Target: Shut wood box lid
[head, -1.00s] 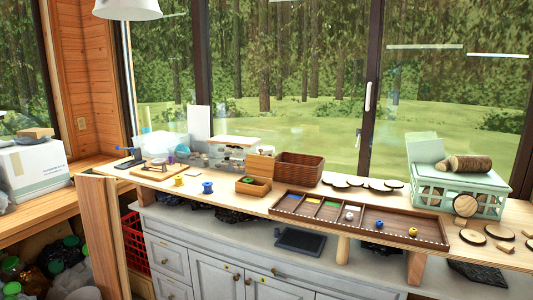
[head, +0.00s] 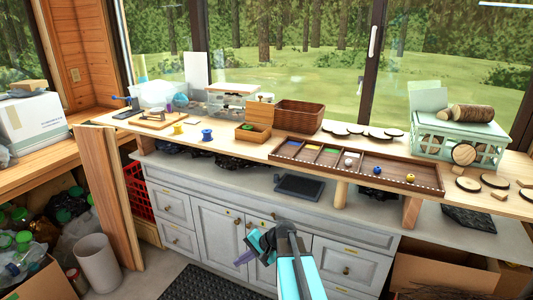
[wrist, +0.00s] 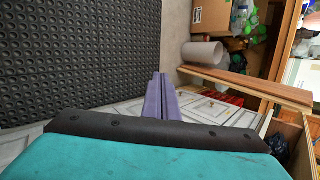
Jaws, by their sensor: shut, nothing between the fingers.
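The small wood box (head: 253,134) stands on the raised wooden shelf, left of the middle in the head view. Its lid (head: 260,112) stands upright at the back, so the box is open, and a green item shows inside. My gripper (head: 242,259) is low in front of the white cabinet doors, well below and apart from the box. Its purple fingers (wrist: 160,97) are together and empty in the wrist view, which does not show the box.
A dark tablet (head: 299,187) is on the lower counter.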

